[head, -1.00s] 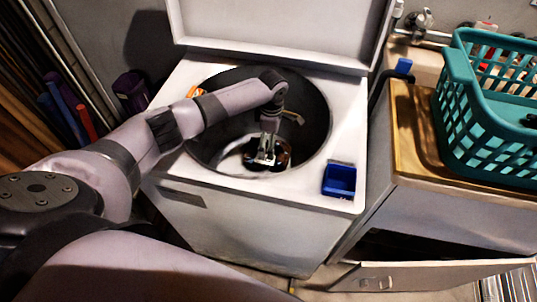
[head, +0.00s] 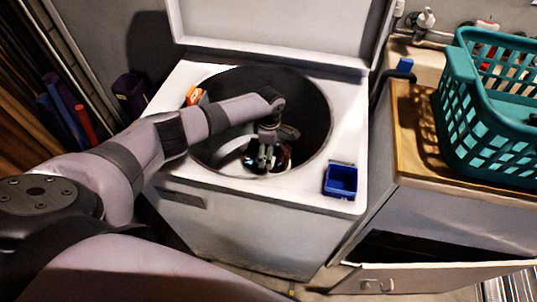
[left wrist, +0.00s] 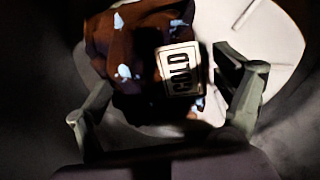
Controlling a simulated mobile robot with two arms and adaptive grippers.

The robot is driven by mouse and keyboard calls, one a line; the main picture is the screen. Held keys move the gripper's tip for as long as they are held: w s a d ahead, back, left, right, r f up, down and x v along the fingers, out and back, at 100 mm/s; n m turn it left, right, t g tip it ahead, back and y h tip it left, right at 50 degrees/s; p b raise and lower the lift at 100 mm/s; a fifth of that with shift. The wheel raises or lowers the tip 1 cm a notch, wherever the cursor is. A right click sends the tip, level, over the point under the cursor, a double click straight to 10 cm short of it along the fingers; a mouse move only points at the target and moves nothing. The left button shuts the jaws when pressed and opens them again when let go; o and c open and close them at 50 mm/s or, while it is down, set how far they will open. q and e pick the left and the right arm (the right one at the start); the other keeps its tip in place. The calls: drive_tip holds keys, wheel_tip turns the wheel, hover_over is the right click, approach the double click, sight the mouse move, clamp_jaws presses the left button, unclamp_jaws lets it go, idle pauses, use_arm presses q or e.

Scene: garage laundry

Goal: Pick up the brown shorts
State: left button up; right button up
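The brown shorts (left wrist: 135,45) lie bunched at the bottom of the washer drum, with pale blue patches and a white tag reading "COLD" (left wrist: 181,68). In the head view only a small dark part of the cloth (head: 284,156) shows beside my gripper. My left gripper (head: 266,160) reaches down inside the drum. In the left wrist view its fingers (left wrist: 165,88) are spread wide, one on each side of the shorts, with nothing gripped. Whether a finger touches the cloth I cannot tell. My right gripper is not in view.
The white top-loading washer (head: 340,125) has its lid (head: 270,25) raised behind the round opening. A blue box (head: 341,180) sits on its front right corner. An orange object (head: 194,96) is at the opening's left rim. A teal basket (head: 490,110) stands on the wooden-topped cabinet at right.

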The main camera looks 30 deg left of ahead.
use_arm(q)
drive_tip(key=c, duration=1.2)
drive_tip(key=shift+c, duration=0.4)
drive_tip(key=shift+r, duration=0.1)
